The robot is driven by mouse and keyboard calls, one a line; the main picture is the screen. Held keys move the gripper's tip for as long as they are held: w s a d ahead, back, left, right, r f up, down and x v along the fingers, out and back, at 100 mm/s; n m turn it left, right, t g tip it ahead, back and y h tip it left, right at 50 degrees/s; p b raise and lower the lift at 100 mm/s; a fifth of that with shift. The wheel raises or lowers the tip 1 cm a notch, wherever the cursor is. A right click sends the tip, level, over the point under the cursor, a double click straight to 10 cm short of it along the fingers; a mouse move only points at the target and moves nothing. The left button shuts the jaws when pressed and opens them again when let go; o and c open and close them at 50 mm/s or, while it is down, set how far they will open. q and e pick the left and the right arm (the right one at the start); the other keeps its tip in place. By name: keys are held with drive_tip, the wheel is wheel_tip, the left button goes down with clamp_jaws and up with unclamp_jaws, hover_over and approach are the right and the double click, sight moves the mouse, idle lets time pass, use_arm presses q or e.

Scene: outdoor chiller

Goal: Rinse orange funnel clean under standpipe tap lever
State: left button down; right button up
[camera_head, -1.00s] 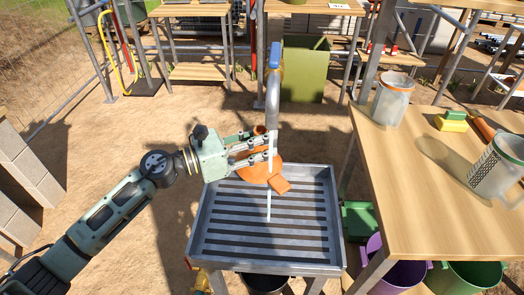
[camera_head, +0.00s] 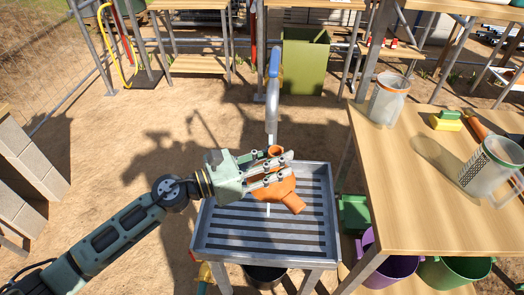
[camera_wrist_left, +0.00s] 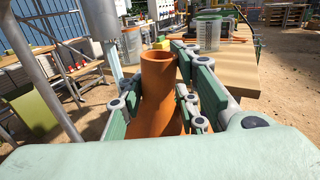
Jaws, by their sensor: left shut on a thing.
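My left gripper (camera_head: 268,176) is shut on the orange funnel (camera_head: 282,191) and holds it above the slatted metal sink. The funnel is tilted; in the left wrist view its tube (camera_wrist_left: 158,85) stands up between the fingers. The standpipe tap (camera_head: 272,115) has a blue lever (camera_head: 274,60) on top, and its spout is just above the funnel. A thin white water stream (camera_head: 268,210) shows below the funnel; its upper part is hidden by funnel and gripper. I cannot tell whether dirt is on the funnel. My right gripper is not in view.
The sink (camera_head: 265,256) has a raised rim. On the right, a wooden table (camera_head: 420,190) bears two clear jugs (camera_head: 389,100) (camera_head: 490,165) and a green-yellow sponge (camera_head: 447,121). Green and purple buckets (camera_head: 392,270) stand below it. Sandy ground on the left is free.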

use_arm(q)
drive_tip(key=s+d+r+p, duration=0.1)
drive_tip(key=s+d+p, duration=0.2)
drive_tip(key=s, duration=0.2)
drive_tip(key=shift+s+d, duration=0.15)
drive_tip(key=shift+s, duration=0.15)
